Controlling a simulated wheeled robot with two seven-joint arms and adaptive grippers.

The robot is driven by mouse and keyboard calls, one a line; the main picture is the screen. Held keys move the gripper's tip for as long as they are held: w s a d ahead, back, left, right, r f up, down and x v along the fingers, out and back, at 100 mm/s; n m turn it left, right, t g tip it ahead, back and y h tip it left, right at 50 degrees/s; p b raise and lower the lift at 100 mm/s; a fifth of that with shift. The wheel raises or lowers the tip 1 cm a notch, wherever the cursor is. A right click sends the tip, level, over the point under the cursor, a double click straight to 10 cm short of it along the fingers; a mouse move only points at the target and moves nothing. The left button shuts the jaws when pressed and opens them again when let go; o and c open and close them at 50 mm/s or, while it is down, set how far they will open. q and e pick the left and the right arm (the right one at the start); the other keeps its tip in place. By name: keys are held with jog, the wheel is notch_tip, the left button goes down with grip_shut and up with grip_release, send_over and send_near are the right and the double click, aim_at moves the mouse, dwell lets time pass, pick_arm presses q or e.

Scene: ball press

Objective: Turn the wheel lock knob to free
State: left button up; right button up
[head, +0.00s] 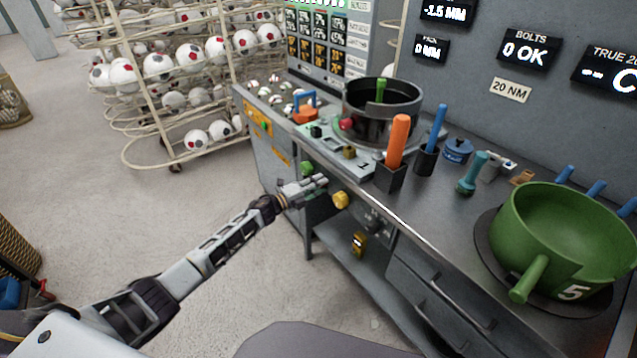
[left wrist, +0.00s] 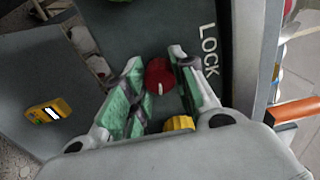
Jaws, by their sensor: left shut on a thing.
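The wheel lock knob is the red round knob (left wrist: 159,74) with a white pointer line, in the left wrist view, on a dark panel beside the word LOCK (left wrist: 209,50). My left gripper (left wrist: 156,62) has one finger on each side of it and is shut on it. In the head view my left gripper (head: 318,183) reaches the front face of the bench, and the red knob is hidden behind its fingers. A yellow knob (head: 341,200) sits just right of the gripper and a green knob (head: 307,168) just behind it. My right gripper is not in view.
The bench top (head: 440,222) holds a dark round pot (head: 382,112), an orange-handled tool (head: 397,140) in a holder and a green bowl (head: 560,235). A ball rack (head: 180,75) stands at the back left.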

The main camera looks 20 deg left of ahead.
pick_arm(q)
jog(key=shift+f+n+p, duration=0.1)
jog(key=shift+n+p, duration=0.55)
jog(key=shift+n, duration=0.85)
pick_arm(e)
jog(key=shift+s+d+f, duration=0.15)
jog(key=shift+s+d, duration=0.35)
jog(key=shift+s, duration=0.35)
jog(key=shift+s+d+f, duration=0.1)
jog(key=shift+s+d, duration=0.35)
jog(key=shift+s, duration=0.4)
pick_arm(q)
jog(key=o, duration=1)
jog(key=shift+o, duration=0.2)
jog(key=shift+s, duration=0.1)
jog(key=v, duration=1.1)
jog(key=shift+s+a, duration=0.3)
